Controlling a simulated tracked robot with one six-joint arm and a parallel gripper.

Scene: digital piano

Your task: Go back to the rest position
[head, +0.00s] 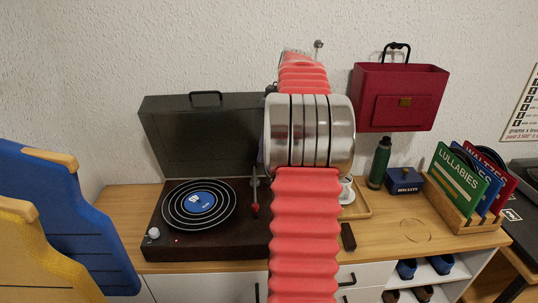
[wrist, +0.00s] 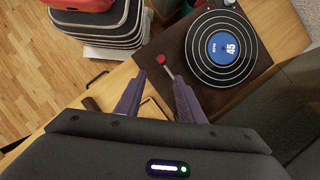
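My gripper (wrist: 160,76) points down in the wrist view, its two dark purple fingers spread apart with nothing held between them. Just beyond the fingertips lies the red-tipped tonearm (wrist: 161,60) of the record player, with no clear contact. The record player (head: 180,247) stands open on the wooden cabinet, and a black record with a blue label (head: 200,197) lies on its platter. In the head view my red ribbed arm rises through the middle and hides nearly all of my gripper and the right part of the player.
The cabinet top (head: 385,240) also holds a green bottle (head: 379,163), a small blue box (head: 404,181), a record rack (head: 465,218) and a partly hidden wooden tray (head: 358,207). A red bag (head: 400,85) hangs on the wall. Blue and yellow boards stand at left.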

